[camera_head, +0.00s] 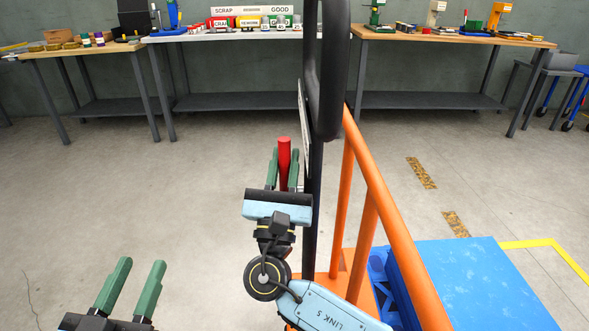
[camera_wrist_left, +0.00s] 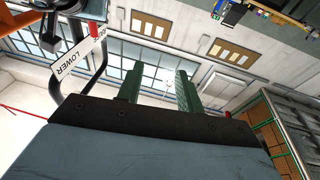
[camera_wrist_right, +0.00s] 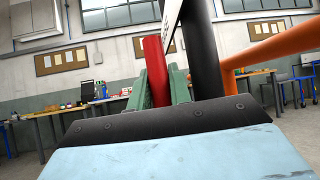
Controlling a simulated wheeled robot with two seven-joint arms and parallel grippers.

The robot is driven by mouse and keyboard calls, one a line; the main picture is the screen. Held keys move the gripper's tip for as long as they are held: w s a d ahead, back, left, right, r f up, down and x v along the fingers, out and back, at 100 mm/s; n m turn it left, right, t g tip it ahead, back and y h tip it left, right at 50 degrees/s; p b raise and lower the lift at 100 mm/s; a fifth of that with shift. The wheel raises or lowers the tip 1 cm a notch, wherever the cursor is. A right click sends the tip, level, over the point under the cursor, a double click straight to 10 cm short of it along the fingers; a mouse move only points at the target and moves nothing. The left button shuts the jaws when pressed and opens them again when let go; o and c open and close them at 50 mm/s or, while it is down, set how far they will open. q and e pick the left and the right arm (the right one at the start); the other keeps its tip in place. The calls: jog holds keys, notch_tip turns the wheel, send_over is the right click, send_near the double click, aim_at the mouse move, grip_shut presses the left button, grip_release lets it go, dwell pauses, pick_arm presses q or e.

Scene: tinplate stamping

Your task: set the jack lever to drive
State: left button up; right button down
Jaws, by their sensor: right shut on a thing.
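The jack lever (camera_head: 284,152) is a red upright rod beside the dark post of the jack handle (camera_head: 335,70). My right gripper (camera_head: 283,158) is shut on the red lever, its green fingers on either side of it. In the right wrist view the lever (camera_wrist_right: 154,68) stands between the fingers, next to the dark post (camera_wrist_right: 201,55). A label plate on the handle reads LOWER in the left wrist view (camera_wrist_left: 77,57). My left gripper (camera_head: 141,264) is open and empty at the lower left, away from the jack. Which setting the lever is in cannot be told.
An orange rail (camera_head: 392,232) runs right of the post. A blue sheet-like load (camera_head: 485,285) lies at the lower right. Workbenches (camera_head: 230,37) with bins and small items stand along the back wall. The floor (camera_head: 130,190) at left and middle is clear.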

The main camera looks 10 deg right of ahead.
pick_arm(q)
jog(key=shift+s+d+r+t+h+b, duration=0.15)
jog(key=shift+r+t+h, duration=0.1)
jog(key=shift+r+t, duration=0.3)
jog(key=shift+s+d+r+t+h+b, duration=0.1)
jog(key=shift+s+d+r+t+h, duration=0.15)
jog(key=shift+r, duration=0.5)
jog(key=shift+s+d+r+t+h+b, duration=0.1)
jog(key=shift+r+t+h, duration=0.2)
jog(key=shift+r+t, duration=0.3)
pick_arm(e)
jog(key=shift+s, duration=0.1)
jog(key=c, duration=1.6)
grip_release()
jog(key=shift+o, duration=0.2)
